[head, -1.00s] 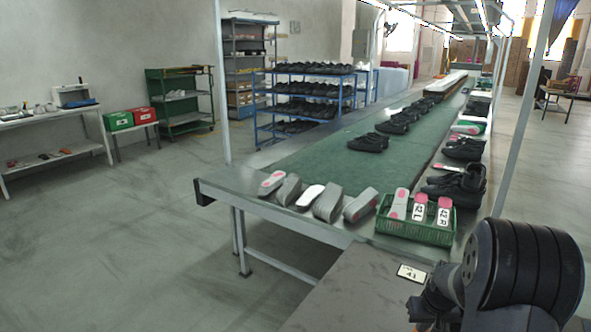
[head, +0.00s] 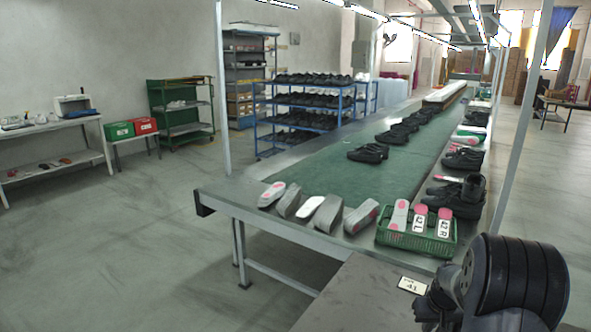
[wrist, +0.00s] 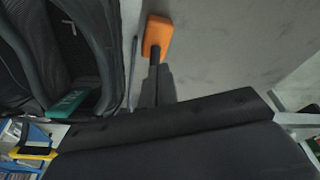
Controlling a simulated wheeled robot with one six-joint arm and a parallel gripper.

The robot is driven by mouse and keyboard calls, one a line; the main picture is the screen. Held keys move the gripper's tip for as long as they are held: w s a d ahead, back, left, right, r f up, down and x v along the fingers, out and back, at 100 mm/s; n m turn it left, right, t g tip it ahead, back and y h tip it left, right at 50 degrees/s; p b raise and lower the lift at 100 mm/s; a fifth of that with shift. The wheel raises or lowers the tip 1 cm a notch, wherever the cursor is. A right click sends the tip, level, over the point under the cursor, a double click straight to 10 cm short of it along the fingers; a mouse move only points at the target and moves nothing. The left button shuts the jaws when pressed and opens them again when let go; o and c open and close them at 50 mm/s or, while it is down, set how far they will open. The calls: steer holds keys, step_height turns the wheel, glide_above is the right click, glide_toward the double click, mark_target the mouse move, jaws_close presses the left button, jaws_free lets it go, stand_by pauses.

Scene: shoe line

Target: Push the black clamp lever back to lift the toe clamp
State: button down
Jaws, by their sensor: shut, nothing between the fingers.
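In the wrist view, my gripper (wrist: 156,72) points up the picture with its two dark fingers together and nothing between them. An orange block (wrist: 157,36) on a short dark neck shows just past the fingertips; I cannot tell whether they touch. A thin dark rod (wrist: 133,70) stands a little left of the fingers. Large black curved forms (wrist: 75,45) fill the upper left, with a green label (wrist: 69,103) on them. I cannot clearly pick out the black clamp lever or the toe clamp. The head view does not show my fingers.
The conveyor table (head: 310,165) carries black shoes (head: 367,153), grey lasts (head: 327,214) and a green crate (head: 400,236). A grey surface (head: 350,300) with a number card (head: 412,285) lies in front. Racks and a side table (head: 60,124) stand at left, with open floor between.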

steer(key=shift+s+a, duration=0.1)
stand_by(0.5)
steer(key=shift+s+a, duration=0.35)
steer(key=shift+s, duration=0.2)
steer(key=w+p+v, duration=0.2)
steer(key=p+v, duration=0.3)
steer(key=v, duration=0.3)
steer(key=shift+r, duration=0.65)
steer(key=b+x, duration=0.1)
steer(key=x, duration=0.2)
steer(key=s+b+x, duration=0.1)
steer(key=b+x, duration=0.1)
steer(key=s+b+x, duration=0.1)
steer(key=b+x, duration=0.1)
steer(key=x, duration=0.1)
steer(key=shift+f, duration=0.6)
steer(key=shift+r, duration=0.15)
